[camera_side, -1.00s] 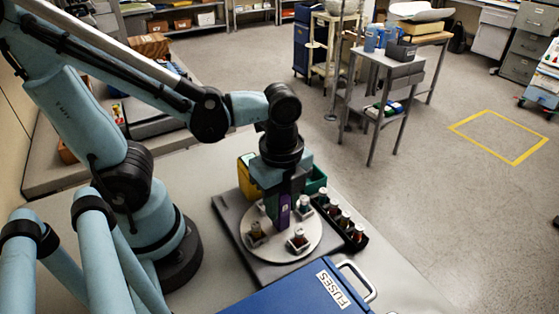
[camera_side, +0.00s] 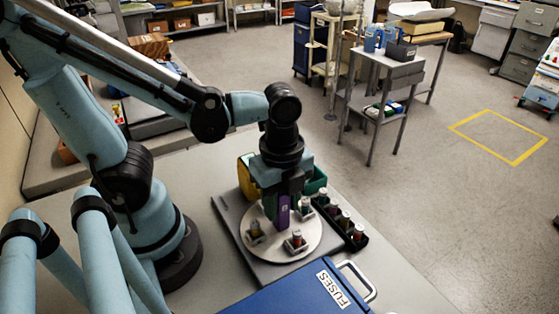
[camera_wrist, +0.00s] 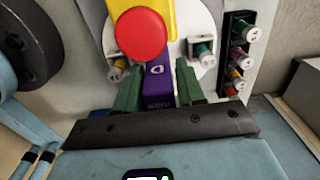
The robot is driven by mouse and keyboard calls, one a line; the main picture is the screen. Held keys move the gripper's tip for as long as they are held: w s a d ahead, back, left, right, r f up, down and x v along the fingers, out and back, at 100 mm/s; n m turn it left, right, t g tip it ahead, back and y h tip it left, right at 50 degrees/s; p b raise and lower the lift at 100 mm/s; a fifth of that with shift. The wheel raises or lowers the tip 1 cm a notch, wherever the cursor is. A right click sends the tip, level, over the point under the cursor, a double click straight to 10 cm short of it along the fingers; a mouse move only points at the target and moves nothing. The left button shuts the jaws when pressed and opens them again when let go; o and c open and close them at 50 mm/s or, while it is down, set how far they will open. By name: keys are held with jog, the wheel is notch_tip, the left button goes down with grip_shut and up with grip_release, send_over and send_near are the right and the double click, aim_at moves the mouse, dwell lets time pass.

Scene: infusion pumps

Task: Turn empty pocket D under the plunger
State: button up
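A round white turntable (camera_side: 270,247) carries small pockets with vials at its left (camera_side: 254,231), front (camera_side: 296,239) and right (camera_side: 305,206). A tall purple block (camera_side: 282,211) stands on it near the middle; in the wrist view the block (camera_wrist: 158,88) has a white mark. My gripper (camera_wrist: 158,85) points down with its green fingers on both sides of the block, apparently shut on it. A red round disc on a yellow part (camera_wrist: 140,33) hangs over the turntable in the wrist view. It hides the pocket below; I cannot make out pocket D.
A black rack (camera_side: 350,227) with several vials stands close to the turntable's right. A green bin (camera_side: 317,179) and a yellow part (camera_side: 246,176) are behind. A blue case marked FUSES (camera_side: 300,292) lies in front. The bench is clear at the left.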

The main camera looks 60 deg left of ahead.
jog(key=shift+r, duration=6.05)
